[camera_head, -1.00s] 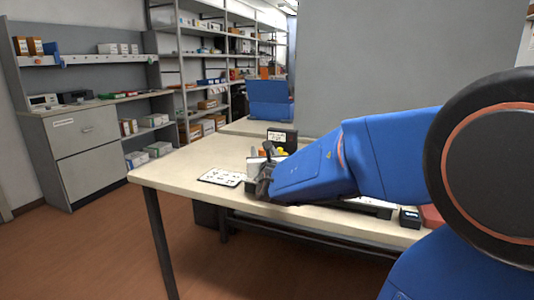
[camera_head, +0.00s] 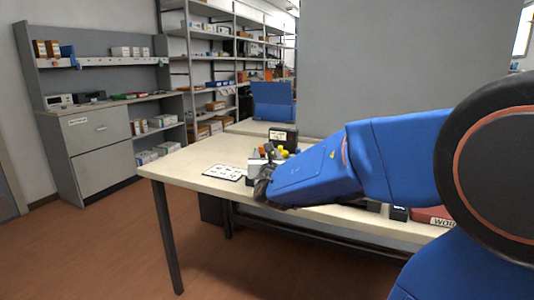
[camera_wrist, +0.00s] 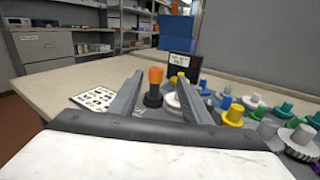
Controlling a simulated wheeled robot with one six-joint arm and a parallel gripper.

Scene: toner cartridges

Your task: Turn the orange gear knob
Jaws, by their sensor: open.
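The orange gear knob (camera_wrist: 156,76) stands upright on a dark round base (camera_wrist: 153,99) in the wrist view. My gripper (camera_wrist: 160,80) is open, with one finger on each side of the knob in the picture. The knob shows between the fingers, closer to the left one. I see no contact, and cannot tell how far ahead of the fingertips it is. In the head view my gripper (camera_head: 263,187) is over the table's front part and my arm hides much of what lies behind it.
Several coloured gears and knobs, including a yellow one (camera_wrist: 234,114), crowd right of the orange knob. A white gear (camera_wrist: 172,101) is close beside it. A dark sign (camera_wrist: 182,67) stands behind. A printed sheet (camera_head: 226,172) lies left on the table (camera_head: 185,166).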

